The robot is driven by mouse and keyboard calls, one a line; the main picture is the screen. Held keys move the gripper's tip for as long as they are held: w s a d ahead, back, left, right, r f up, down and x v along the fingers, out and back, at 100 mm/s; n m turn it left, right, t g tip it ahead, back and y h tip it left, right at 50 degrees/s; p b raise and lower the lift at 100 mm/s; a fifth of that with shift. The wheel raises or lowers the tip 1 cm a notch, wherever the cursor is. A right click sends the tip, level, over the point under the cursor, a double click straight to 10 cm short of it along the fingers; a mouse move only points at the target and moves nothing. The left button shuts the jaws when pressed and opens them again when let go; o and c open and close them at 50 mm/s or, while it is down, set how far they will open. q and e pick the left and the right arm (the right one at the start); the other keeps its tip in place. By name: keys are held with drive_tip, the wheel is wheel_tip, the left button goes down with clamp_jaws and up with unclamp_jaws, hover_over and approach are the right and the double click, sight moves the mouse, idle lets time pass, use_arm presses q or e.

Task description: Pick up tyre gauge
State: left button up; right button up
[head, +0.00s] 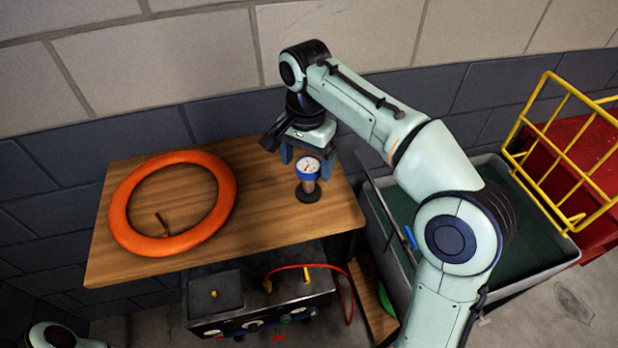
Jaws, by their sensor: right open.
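The tyre gauge (309,168) stands upright on the wooden bench top, right of its middle. It has a white dial in a blue rim, a brass-coloured stem and a round dark base. My right gripper (306,160) is open and points down just behind the dial. One finger shows to the left of the dial and one to the right. The dial hides part of the space between them, and I cannot tell whether either finger touches the gauge. Of my left arm only a piece shows at the bottom left corner; its gripper is out of view.
An orange ring-shaped tube (121,202) lies on the left of the wooden bench (262,228). A dark machine (318,283) with a red hose stands below the front edge. A grey tub (555,262), a yellow rack (527,118) and a red box are at right. A wall stands behind.

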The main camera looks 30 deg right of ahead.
drive_tip(key=f+b, duration=0.1)
drive_tip(key=f, duration=0.3)
drive_tip(key=shift+d, duration=0.2)
drive_tip(key=shift+s+f, duration=0.2)
drive_tip(key=shift+f, duration=0.25)
drive_tip(key=shift+w, duration=0.15)
drive_tip(key=shift+c, duration=1.2)
drive_tip(key=c, duration=1)
drive_tip(key=shift+o, duration=0.2)
